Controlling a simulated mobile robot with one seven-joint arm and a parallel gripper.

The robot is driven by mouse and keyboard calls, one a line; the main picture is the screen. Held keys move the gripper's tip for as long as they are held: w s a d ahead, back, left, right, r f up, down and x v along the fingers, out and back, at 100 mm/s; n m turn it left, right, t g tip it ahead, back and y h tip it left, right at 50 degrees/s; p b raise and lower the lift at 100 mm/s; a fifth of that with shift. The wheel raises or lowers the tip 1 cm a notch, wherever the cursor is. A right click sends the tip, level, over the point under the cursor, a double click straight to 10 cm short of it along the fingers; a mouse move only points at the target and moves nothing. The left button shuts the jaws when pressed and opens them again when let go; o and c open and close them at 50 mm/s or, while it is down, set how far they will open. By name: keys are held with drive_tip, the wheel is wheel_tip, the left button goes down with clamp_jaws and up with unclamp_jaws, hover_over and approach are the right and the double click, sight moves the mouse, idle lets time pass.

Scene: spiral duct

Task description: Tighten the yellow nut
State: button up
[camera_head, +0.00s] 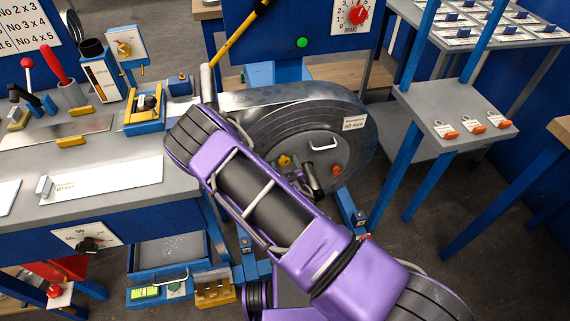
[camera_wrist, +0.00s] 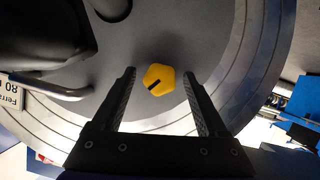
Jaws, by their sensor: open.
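The yellow nut (camera_wrist: 159,79) is a small lobed knob with a dark line across it, on the grey round face (camera_wrist: 205,40) of the spiral duct machine. In the head view the yellow nut (camera_head: 285,161) shows just past my purple arm. My gripper (camera_wrist: 160,75) is open in the wrist view, with one dark finger on each side of the nut. A gap shows between the nut and each finger. I cannot tell how far the fingertips are from the face.
A workbench (camera_head: 105,180) with tools stands at left. A grey side table (camera_head: 455,115) with tagged items stands at right. Open floor lies at lower right.

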drive_tip(key=shift+c, duration=0.3)
clamp_jaws()
drive_tip(key=shift+d+m+y, duration=0.15)
drive_tip(key=shift+m+y, duration=0.65)
drive_tip(key=shift+m, duration=0.4)
drive_tip(key=shift+m+y+b, duration=0.6)
drive_tip(key=shift+m+b, duration=0.05)
drive_tip(key=shift+m, duration=0.15)
